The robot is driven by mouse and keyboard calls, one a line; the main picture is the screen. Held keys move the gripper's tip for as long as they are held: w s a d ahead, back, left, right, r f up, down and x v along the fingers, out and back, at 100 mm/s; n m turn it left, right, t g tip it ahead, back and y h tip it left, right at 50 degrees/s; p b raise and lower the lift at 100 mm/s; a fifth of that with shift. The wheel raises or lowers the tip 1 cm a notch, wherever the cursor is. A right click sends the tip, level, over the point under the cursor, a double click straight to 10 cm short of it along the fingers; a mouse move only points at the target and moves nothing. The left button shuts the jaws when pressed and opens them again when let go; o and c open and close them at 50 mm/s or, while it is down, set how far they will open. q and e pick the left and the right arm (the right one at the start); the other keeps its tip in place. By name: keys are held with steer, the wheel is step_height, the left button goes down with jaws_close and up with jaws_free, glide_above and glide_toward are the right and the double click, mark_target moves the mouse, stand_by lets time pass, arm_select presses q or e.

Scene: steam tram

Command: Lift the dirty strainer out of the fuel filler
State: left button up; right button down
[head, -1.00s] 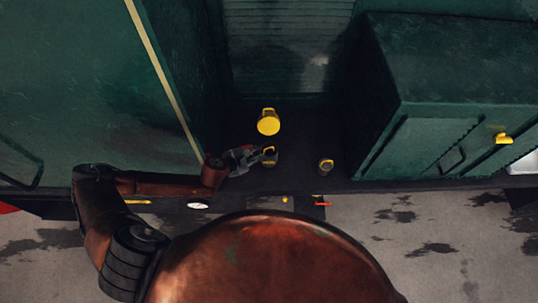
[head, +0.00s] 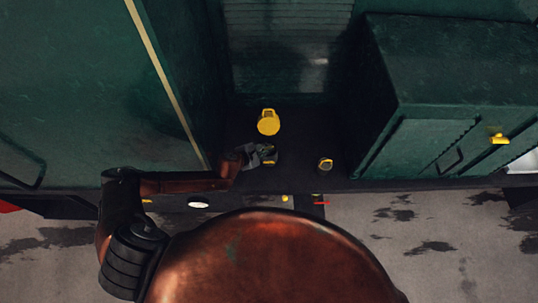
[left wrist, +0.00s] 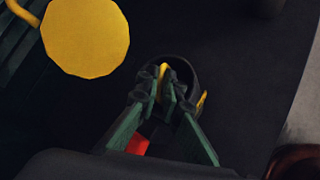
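The fuel filler (head: 270,162) is a short dark round neck on the black deck, left of centre in the head view. In the left wrist view its dark ring (left wrist: 190,72) surrounds my fingertips, with a yellow piece at its right side. The strainer's yellow handle (left wrist: 162,72) stands up in the mouth; its body is hidden. My left gripper (head: 265,153) comes in from the left over the filler. My right gripper is not in view.
A round yellow cap (head: 268,123) stands just behind the filler. A small dark cylinder with yellow trim (head: 325,165) stands to the right. A green box (head: 445,110) bounds the right side and a green wall (head: 90,90) the left.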

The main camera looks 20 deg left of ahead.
arm_select(q)
steer(key=shift+r, duration=0.15)
jaws_close()
steer(key=shift+r, duration=0.6)
step_height(320, 180, up, 17)
steer(key=b, duration=0.1)
steer(key=shift+f, duration=0.2)
